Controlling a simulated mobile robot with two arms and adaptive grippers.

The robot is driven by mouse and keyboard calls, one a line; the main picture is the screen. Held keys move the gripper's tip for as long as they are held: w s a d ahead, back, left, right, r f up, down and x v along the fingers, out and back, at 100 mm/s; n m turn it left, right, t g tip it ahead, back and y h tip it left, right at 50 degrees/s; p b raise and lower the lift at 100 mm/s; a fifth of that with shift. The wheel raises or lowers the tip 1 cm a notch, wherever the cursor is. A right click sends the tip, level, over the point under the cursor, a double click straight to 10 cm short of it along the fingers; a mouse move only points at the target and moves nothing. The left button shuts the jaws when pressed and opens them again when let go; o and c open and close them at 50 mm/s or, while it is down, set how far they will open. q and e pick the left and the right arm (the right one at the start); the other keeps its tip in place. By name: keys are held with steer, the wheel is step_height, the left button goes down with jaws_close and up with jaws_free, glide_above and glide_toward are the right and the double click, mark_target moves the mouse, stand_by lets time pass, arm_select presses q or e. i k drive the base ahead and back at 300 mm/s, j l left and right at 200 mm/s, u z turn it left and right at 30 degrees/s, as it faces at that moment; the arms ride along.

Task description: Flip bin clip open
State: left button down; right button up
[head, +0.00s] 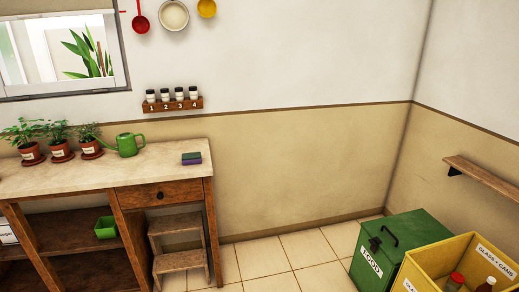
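A green bin (397,245) labelled FOOD stands on the tiled floor at the lower right. Its green lid looks shut. A dark clip (375,243) sits at the upper front edge of the bin, next to a dark curved handle on the lid. The clip is small here, and I cannot tell its exact position. Neither of my grippers shows in the head view.
A yellow bin (441,262) labelled GLASS + CANS, with bottles inside, stands right of the green bin. A wall shelf (484,172) juts out above. A wooden counter (144,164) and a step stool (180,243) stand left. Floor between stool and bins is clear.

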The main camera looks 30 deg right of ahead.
mark_target(374, 242)
steer(key=i+z, duration=0.35)
steer(key=i+j+z, duration=0.35)
steer(key=i, duration=0.15)
steer(key=i+z, duration=0.2)
steer(key=z, duration=0.25)
steer(key=i+z, duration=0.15)
steer(key=z, duration=0.3)
steer(key=i+j+z, duration=0.15)
steer(key=z, duration=0.3)
steer(key=i+j+z, duration=0.15)
steer(key=z, duration=0.3)
steer(key=i+j+z, duration=0.1)
steer(key=j+z, duration=0.15)
steer(key=z, duration=0.2)
steer(key=i+j+z, duration=0.2)
steer(key=z, duration=0.2)
steer(key=i+j+z, duration=0.15)
steer(key=j+z, duration=0.25)
steer(key=i+j+z, duration=0.15)
steer(key=z, duration=0.2)
steer(key=j+z, duration=0.4)
steer(key=i+j, duration=0.05)
steer(key=j, duration=0.05)
